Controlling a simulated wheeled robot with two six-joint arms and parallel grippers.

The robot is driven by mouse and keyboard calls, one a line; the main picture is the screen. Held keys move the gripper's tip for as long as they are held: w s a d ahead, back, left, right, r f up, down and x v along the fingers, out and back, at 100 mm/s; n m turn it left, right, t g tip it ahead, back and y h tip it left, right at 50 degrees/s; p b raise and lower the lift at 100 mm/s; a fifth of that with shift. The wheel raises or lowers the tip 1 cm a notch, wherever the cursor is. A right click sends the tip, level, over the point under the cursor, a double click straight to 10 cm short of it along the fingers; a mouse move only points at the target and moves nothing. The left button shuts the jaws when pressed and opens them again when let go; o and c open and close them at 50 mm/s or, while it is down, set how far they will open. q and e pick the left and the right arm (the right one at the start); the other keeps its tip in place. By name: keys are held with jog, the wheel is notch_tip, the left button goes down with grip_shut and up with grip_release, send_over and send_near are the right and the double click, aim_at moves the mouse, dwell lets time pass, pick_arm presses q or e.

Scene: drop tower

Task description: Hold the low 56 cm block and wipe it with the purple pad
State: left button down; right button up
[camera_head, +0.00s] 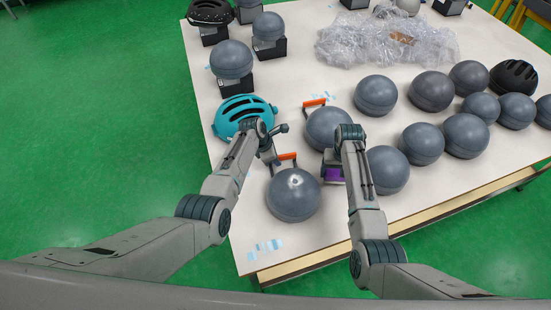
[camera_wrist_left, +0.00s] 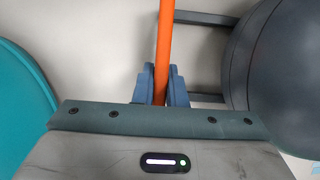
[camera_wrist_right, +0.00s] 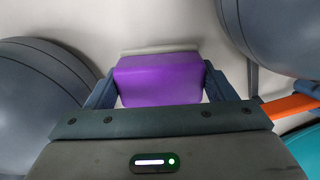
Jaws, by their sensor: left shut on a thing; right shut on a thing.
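A dark grey ball-shaped block (camera_head: 293,194) stands near the table's front left, with an orange-handled grey frame behind it. My left gripper (camera_wrist_left: 160,85) is shut on this orange handle (camera_wrist_left: 165,40); the block's side (camera_wrist_left: 285,75) shows to the right in the left wrist view. My right gripper (camera_wrist_right: 160,85) is shut on the purple pad (camera_wrist_right: 158,80), which also shows partly behind the arm in the head view (camera_head: 333,174). The pad is low over the table, to the right of the block and apart from it. No size label is readable.
A second grey ball (camera_head: 326,128) with an orange handle (camera_head: 315,102) stands behind. Another ball (camera_head: 388,170) is close right of the pad. A teal helmet (camera_head: 243,112) lies left. Several more balls and bubble wrap (camera_head: 385,40) fill the right and back. The front strip is clear.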

dwell(0.8)
pick_arm(q)
jog(key=c, duration=1.4)
grip_release()
jog(key=v, duration=1.2)
jog(key=shift+a+b, duration=0.1)
jog(key=shift+b, duration=0.2)
jog(key=shift+s+f, duration=0.1)
